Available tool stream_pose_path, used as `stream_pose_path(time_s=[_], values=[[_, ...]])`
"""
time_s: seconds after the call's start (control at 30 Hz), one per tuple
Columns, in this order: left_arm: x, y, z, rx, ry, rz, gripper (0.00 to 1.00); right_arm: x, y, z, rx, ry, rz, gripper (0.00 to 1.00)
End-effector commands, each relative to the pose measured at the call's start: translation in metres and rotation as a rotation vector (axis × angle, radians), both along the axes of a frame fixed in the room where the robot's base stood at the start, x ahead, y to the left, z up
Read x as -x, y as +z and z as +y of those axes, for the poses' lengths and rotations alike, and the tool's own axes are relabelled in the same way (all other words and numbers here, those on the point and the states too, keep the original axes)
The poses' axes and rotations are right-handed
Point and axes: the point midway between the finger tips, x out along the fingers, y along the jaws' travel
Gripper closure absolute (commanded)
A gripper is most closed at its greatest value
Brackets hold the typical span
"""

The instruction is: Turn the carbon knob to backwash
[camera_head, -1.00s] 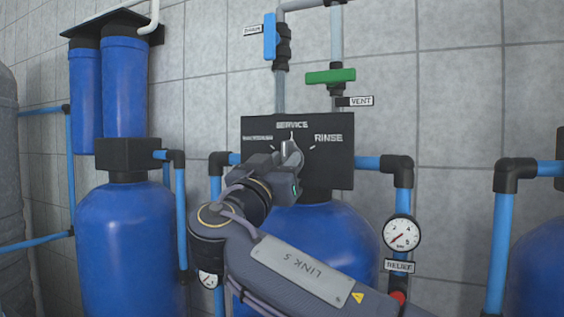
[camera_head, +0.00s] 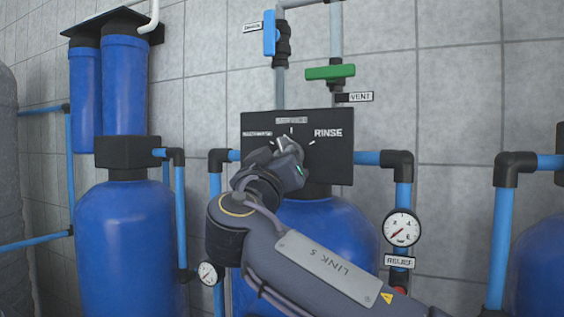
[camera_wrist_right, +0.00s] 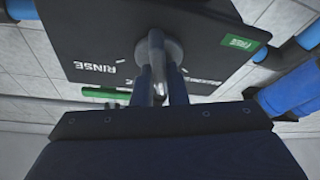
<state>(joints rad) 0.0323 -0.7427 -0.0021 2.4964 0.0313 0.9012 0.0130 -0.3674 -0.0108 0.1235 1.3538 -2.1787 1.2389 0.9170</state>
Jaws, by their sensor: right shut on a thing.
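The black control panel (camera_head: 330,160) sits above a blue tank, with SERVICE at top, RINSE at right and a small, hard-to-read label (camera_head: 257,133) at left. The grey knob (camera_wrist_right: 157,42) is at the panel's middle. My right gripper (camera_head: 285,150) is at the panel and covers most of the knob in the head view. In the right wrist view its two fingers (camera_wrist_right: 159,82) are shut on the knob's handle, one on each side. The handle appears to lean left of SERVICE in the head view; its exact angle is partly hidden. My left gripper is not in view.
Above the panel are a blue-handled valve (camera_head: 269,33) and a green-handled valve (camera_head: 330,72) tagged VENT. A gauge (camera_head: 401,228) and the RELIEF tag (camera_head: 399,261) are at right, close to my arm. Blue pipes and tanks flank both sides.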

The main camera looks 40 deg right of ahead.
Motion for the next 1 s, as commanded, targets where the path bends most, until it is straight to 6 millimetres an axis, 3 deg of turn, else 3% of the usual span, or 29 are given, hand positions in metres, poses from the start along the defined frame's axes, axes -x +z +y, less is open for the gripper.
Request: stream_pose_path(time_s=[0.5, 1.0], values=[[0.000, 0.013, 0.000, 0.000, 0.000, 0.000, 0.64, 0.001, 0.003, -0.001, 0.213, 0.000, 0.416, 1.00], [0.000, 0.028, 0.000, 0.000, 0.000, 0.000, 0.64, 0.001, 0.001, 0.000, 0.323, 0.001, 0.627, 1.00]])
